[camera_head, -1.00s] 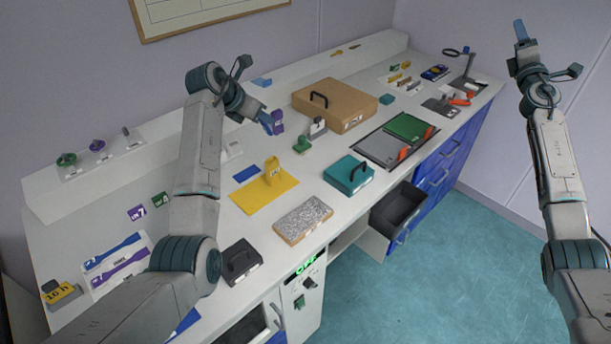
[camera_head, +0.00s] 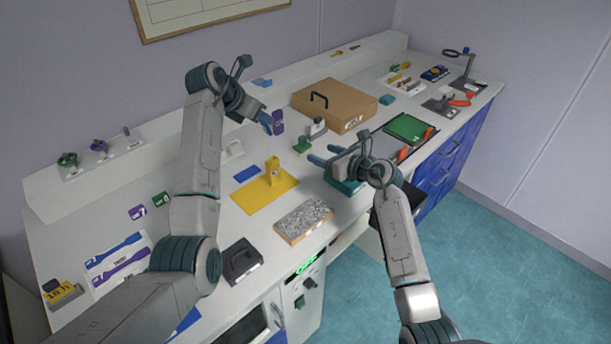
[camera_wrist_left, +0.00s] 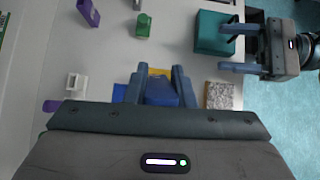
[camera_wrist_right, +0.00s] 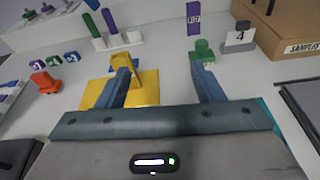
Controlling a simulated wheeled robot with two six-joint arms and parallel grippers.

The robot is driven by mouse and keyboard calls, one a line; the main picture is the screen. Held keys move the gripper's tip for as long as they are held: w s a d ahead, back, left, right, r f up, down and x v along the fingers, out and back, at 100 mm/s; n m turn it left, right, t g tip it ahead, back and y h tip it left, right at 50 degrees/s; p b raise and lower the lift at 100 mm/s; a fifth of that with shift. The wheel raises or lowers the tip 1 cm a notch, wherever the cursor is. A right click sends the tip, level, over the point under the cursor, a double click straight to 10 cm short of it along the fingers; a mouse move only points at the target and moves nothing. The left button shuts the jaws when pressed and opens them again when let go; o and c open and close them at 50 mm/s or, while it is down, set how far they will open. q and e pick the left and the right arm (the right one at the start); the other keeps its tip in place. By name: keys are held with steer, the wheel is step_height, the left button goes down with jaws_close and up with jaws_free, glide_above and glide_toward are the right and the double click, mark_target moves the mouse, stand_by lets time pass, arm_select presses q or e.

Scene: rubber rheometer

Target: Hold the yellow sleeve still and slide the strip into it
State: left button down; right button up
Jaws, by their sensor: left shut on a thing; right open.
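The yellow sleeve (camera_head: 272,172) stands upright on a yellow plate (camera_head: 246,203) mid-bench; it also shows in the right wrist view (camera_wrist_right: 121,62), partly behind a finger. My left gripper (camera_head: 268,124) is above the bench behind the sleeve, apart from it. In the left wrist view its fingers (camera_wrist_left: 158,78) are shut on a blue piece (camera_wrist_left: 161,93); I cannot tell whether it is the strip. My right gripper (camera_head: 326,156) is open and empty, right of the sleeve above the teal case (camera_head: 344,184). Its spread fingers also show in the right wrist view (camera_wrist_right: 161,74).
A purple tag (camera_wrist_right: 194,18) and a green-knobbed stamp (camera_head: 302,145) stand near the grippers. A speckled block (camera_head: 303,219) lies in front of the yellow plate. A brown case (camera_head: 335,105) is behind my right gripper. Dumbbell-shaped pieces (camera_head: 113,248) lie at the left.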

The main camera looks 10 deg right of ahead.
steer(key=n+g, duration=0.2)
glide_toward(275, 169)
steer(key=x, duration=0.9)
steer(key=shift+d, duration=0.1)
steer(key=shift+c, duration=0.4)
